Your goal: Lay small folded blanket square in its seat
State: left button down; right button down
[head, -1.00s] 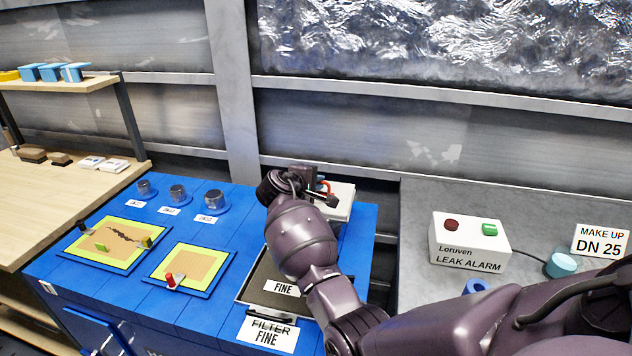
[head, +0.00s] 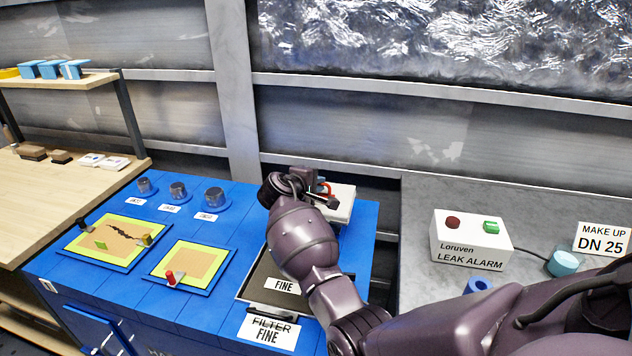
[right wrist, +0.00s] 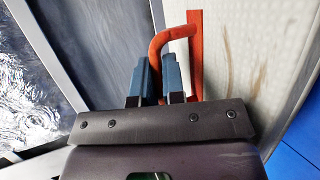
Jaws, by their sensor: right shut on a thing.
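A pale, cream-white slab with a dimpled face (right wrist: 245,50) and an orange-red bent handle fills the right of the right wrist view. I cannot tell for sure that it is the folded blanket square. My right gripper (right wrist: 156,80) is shut on its handle. In the head view the pale slab (head: 343,205) shows at the back right of the blue bench, partly hidden behind my right gripper (head: 322,190). Two yellow-green framed recesses with tan floors lie on the bench, a larger one (head: 75,252) and a smaller one (head: 190,247). My left gripper is not in view.
A dark tray marked FINE (head: 258,278) lies below my right arm. Several metal knobs (head: 178,190) stand at the bench's back. A leak alarm box (head: 470,235) stands on the grey counter (head: 420,205) at right. A wooden table (head: 40,205) with a shelf is at left.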

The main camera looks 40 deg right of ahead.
jog(key=shift+f, duration=0.55)
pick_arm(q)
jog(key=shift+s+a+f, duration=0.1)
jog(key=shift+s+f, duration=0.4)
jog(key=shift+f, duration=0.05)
pick_arm(e)
jog(key=shift+f, duration=0.45)
pick_arm(q)
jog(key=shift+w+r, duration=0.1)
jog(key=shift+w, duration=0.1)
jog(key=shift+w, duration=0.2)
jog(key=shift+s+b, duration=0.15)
jog(key=shift+b, duration=0.2)
pick_arm(e)
jog(key=shift+f, duration=0.25)
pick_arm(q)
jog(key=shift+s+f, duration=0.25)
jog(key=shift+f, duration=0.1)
pick_arm(e)
jog(key=shift+f, duration=0.3)
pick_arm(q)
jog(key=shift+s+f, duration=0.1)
pick_arm(e)
jog(key=shift+f, duration=0.15)
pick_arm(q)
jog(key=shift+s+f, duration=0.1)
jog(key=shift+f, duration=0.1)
pick_arm(e)
jog(key=shift+f, duration=0.35)
